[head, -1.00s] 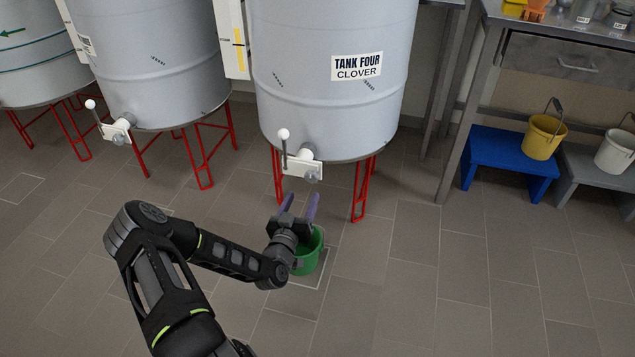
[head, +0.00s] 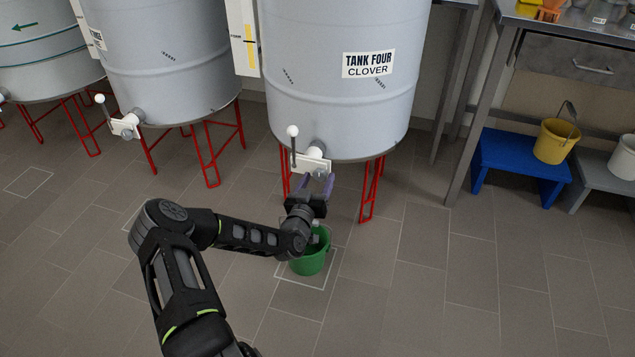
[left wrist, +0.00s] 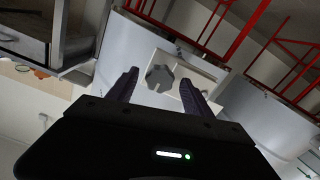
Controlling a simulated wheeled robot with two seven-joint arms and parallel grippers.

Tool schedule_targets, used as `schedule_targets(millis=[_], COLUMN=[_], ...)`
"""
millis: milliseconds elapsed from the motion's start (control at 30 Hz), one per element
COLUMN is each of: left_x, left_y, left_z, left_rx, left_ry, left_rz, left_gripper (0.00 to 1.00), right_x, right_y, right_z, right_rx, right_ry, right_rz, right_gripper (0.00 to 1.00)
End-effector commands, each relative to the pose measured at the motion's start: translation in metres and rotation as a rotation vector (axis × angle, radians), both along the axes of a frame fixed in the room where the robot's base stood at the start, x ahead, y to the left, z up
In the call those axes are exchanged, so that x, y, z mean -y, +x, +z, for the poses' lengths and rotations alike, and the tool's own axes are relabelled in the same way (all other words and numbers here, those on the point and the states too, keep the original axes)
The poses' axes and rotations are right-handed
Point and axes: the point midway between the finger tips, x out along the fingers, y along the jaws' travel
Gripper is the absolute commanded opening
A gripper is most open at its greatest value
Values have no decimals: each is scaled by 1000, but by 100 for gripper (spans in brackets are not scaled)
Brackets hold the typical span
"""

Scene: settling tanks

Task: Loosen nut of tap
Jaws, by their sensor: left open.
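The tap on the tank labelled TANK FOUR CLOVER (head: 345,95) has a white plate (head: 315,163), an upright lever with a white ball (head: 293,131), and a grey nut (head: 319,172) at its front. In the left wrist view the nut (left wrist: 160,78) is grey and many-sided, in front of the pale plate (left wrist: 205,75). My left gripper (head: 316,184) is open with purple fingers, just in front of the nut. In the left wrist view the nut appears between the fingertips; I cannot tell whether they touch it. My right gripper is not in view.
A green bucket (head: 312,262) stands on the floor below the tap, inside a marked square. Red tank legs (head: 370,190) stand behind. A neighbouring tank has a similar tap (head: 124,126). A blue stool (head: 520,160) with a yellow bucket (head: 556,142) is at right. The floor between is clear.

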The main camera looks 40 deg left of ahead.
Motion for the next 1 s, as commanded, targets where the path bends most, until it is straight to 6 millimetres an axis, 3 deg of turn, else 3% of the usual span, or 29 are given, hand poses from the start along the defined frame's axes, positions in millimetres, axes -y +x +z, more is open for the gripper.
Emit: schedule_targets(millis=[133, 833, 1000], left_x=[0, 0, 0], left_y=[0, 0, 0], left_z=[0, 0, 0], left_rx=[0, 0, 0], left_ry=[0, 0, -1], left_rz=[0, 0, 0], left_gripper=[59, 2, 0], right_x=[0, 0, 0], right_y=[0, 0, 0], right_z=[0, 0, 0], right_rx=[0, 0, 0], right_ry=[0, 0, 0], right_rz=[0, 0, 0], right_gripper=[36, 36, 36])
